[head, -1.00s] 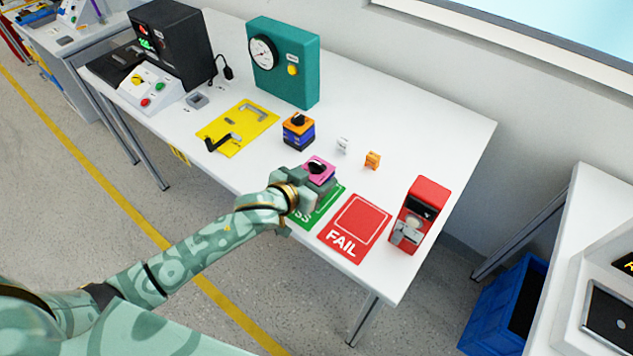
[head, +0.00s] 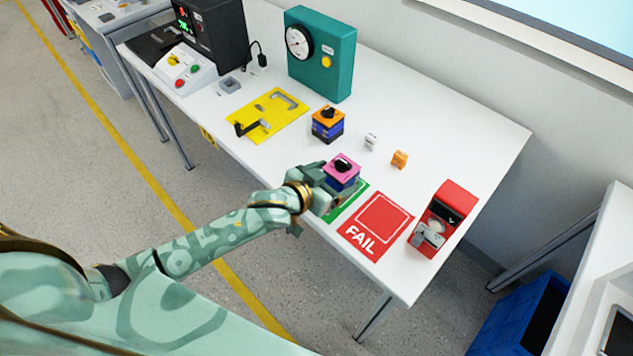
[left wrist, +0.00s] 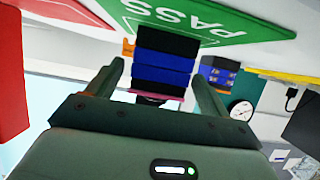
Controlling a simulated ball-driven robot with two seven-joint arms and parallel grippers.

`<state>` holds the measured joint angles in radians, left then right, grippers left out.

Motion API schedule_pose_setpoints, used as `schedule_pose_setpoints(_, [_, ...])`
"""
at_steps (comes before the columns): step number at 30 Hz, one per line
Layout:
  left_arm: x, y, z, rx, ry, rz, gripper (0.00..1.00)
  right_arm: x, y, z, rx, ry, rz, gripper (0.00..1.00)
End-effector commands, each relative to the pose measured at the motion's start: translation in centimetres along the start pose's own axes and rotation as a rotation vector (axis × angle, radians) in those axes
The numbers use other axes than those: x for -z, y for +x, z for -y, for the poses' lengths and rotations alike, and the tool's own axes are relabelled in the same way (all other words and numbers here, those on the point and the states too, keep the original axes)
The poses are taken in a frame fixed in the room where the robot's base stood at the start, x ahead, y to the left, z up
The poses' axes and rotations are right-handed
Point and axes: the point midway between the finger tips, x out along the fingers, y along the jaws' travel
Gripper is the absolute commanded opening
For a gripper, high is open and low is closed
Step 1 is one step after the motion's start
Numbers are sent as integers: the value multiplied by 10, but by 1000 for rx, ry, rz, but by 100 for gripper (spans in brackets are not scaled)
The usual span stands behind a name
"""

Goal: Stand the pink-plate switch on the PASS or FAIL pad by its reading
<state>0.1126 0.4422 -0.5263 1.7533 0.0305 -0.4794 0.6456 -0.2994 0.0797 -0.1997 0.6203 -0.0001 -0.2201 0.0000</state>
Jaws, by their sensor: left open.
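The pink-plate switch (head: 342,167), a dark blue and black block with a black knob on top, stands upright on the green PASS pad (head: 349,206). In the left wrist view, which is upside down, the switch (left wrist: 162,68) meets the PASS pad (left wrist: 245,28). My left gripper (head: 325,180) is open, on the near left side of the switch. In the left wrist view its fingers (left wrist: 158,80) stand apart, with the switch beyond and between them. The knob's exact setting is too small to read. The red FAIL pad (head: 376,226) is bare. My right gripper is out of view.
An orange-plate switch (head: 327,124) stands behind, beside a yellow fixture plate (head: 268,118). Small white (head: 370,142) and orange (head: 399,159) pieces lie to the right. A red device (head: 442,220) stands right of the FAIL pad. A teal gauge box (head: 325,72) stands at the back.

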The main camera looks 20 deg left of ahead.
Motion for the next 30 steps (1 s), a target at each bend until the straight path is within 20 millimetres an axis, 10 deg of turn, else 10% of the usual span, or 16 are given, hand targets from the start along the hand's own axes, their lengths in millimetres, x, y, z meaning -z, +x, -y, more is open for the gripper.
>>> schedule_pose_setpoints(12, [2,-84,0,1,1,0,80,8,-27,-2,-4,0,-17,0])
schedule_pose_setpoints(30, [1,-89,0,1,1,-1,80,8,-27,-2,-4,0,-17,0])
